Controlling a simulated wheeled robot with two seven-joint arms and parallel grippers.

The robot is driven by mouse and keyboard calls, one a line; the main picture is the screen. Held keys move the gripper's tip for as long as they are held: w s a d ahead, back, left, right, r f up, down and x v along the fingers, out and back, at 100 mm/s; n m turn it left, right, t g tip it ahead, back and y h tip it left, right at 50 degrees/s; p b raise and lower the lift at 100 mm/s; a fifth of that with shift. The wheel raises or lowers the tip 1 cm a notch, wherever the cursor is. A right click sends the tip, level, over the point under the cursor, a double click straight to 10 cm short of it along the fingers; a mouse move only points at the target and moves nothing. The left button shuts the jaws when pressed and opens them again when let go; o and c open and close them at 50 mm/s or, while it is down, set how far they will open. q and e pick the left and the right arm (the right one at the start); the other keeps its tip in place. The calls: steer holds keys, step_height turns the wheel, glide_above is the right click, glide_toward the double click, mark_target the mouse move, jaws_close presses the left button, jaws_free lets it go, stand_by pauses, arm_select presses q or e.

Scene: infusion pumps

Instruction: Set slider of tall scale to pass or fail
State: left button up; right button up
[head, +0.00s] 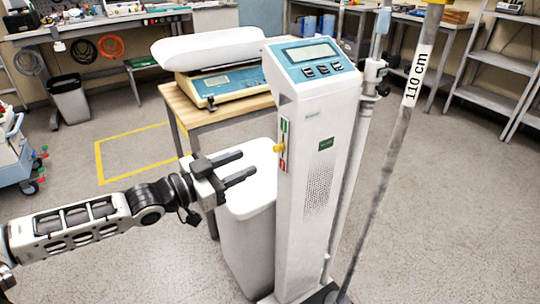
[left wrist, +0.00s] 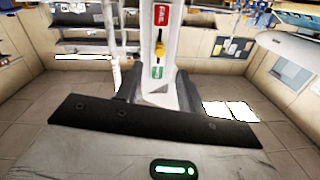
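The tall scale (head: 315,190) stands upright with a blue display head. On its left side face is a slider strip with a yellow knob (head: 279,148), green label (head: 284,126) above and red label (head: 283,165) below. The knob is about midway between the labels. My left gripper (head: 249,162) is open and empty, its fingers pointing at the strip from the left, short of the knob. In the left wrist view, the yellow knob (left wrist: 159,49) sits between red FAIL at the top and green at the bottom. The open fingers (left wrist: 156,88) show on both sides of the column.
A white bin (head: 247,225) stands below my left gripper. A wooden table (head: 190,108) with a flat scale (head: 215,83) is behind it. A pole (head: 395,150) labelled 110 cm stands to the right. Open floor lies at the left and right.

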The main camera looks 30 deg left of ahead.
mark_target(274, 150)
arm_select(q)
steer(key=b+x, duration=0.1)
steer(key=x, duration=0.7)
steer(key=shift+w, duration=0.2)
jaws_close()
